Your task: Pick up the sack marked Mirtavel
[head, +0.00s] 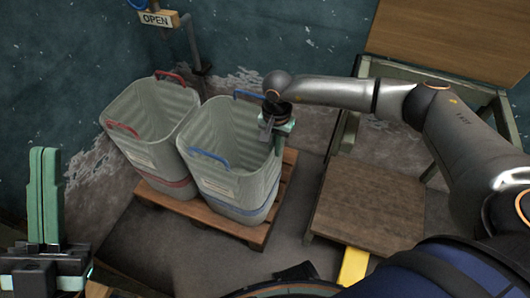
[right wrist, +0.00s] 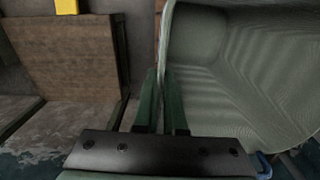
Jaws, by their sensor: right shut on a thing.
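Two tall grey-green sacks stand side by side on a wooden pallet (head: 258,233). One, with red handles and a red band, is at the left (head: 140,115). The other, with blue handles and a blue band, is at the right (head: 215,170). Each has a small label on its front, too small to read, so I cannot tell which is marked Mirtavel. My right gripper (head: 275,140) is shut on the right rim of the blue-handled sack; the right wrist view shows its wall (right wrist: 165,45) between the fingers (right wrist: 162,105). My left gripper (head: 45,195) is away at the left, fingers up; its opening is unclear.
A pipe with an OPEN sign (head: 158,19) stands behind the sacks. A low brown wooden platform (head: 370,207) with a yellow piece (head: 353,266) is to the right. A wooden-topped table (head: 450,40) is at the back right. Some bare floor lies in front of the pallet.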

